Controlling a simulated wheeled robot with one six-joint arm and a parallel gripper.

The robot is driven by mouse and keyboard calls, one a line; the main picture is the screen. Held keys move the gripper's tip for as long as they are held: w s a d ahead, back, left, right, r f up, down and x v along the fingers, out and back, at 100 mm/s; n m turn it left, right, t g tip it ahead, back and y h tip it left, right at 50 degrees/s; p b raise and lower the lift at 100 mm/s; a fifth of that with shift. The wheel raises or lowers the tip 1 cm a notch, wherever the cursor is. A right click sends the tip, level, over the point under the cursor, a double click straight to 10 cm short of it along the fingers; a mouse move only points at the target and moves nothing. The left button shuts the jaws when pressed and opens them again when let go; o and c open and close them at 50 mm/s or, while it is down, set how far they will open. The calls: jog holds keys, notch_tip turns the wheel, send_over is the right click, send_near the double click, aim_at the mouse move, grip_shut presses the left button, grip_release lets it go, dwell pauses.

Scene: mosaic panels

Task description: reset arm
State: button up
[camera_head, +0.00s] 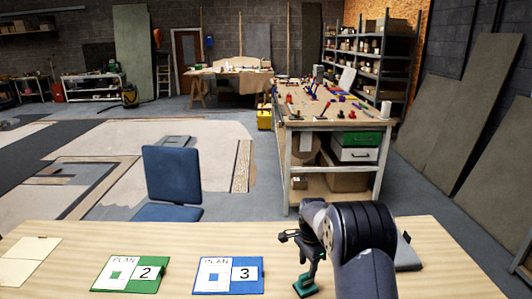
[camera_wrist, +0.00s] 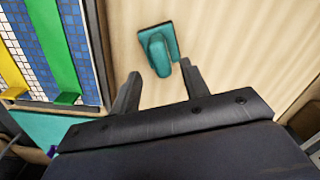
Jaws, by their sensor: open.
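My gripper (camera_wrist: 160,70) is open and empty in the wrist view, its two dark fingers spread apart. A teal tool (camera_wrist: 158,46) with a flat base and a raised handle lies on the pale wooden table, just beyond the fingertips. It also shows in the head view as a small teal shape (camera_head: 308,284) below my arm. My arm reaches over the right part of the table in the head view and hides some of it.
In the wrist view, a panel of blue and white tiles (camera_wrist: 70,50) with green and yellow strips lies at left. Green (camera_head: 130,274) and blue (camera_head: 228,276) plan cards lie on the table (camera_head: 60,234). A blue chair (camera_head: 172,174) stands behind it. A cluttered workbench (camera_head: 290,117) is farther back.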

aim_at(307, 274)
notch_tip(307, 274, down, 7)
jog(key=shift+f+p, duration=0.1)
jog(key=shift+p, duration=0.45)
jog(key=shift+r+b, duration=0.45)
jog(key=shift+r, duration=1.2)
jog(key=shift+f, duration=0.1)
